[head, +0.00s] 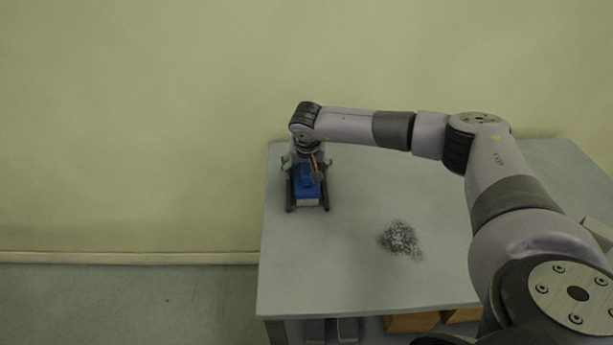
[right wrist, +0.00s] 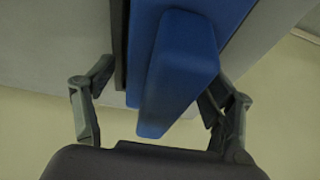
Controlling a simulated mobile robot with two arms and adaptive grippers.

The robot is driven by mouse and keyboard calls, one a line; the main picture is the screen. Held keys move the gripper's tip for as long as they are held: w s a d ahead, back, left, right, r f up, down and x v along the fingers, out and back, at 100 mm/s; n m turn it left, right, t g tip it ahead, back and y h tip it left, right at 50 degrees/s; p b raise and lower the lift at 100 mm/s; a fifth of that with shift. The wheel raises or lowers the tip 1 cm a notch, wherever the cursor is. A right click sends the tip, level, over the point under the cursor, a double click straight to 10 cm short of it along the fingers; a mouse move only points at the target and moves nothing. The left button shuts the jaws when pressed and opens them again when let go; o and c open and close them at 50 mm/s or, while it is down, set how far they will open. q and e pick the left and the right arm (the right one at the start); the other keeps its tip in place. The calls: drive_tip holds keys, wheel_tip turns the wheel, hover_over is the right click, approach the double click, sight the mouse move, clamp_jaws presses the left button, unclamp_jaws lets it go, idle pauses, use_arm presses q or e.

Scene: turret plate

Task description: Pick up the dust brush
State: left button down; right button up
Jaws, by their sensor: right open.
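The dust brush (head: 307,187) is blue with a pale block of bristles at its near end. It lies near the table's left edge, between two dark rails. My right gripper (head: 306,166) is over its far end, partly hidden by my own wrist. In the right wrist view the blue handle (right wrist: 178,75) reaches between the two spread fingers of my right gripper (right wrist: 160,98). The fingers are open, one on either side of the handle, with a gap visible at the left finger. Contact at the right finger cannot be told. My left gripper is out of view.
The grey table (head: 350,285) bears a pile of metal shavings (head: 400,239) right of the brush. My right arm spans the table's right and back. Brown boxes (head: 411,322) show below the front edge. The table between brush and shavings is clear.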

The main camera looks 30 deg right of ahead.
drive_tip(key=shift+f, duration=0.15)
drive_tip(key=shift+c, duration=0.4)
drive_tip(key=c, duration=1.3)
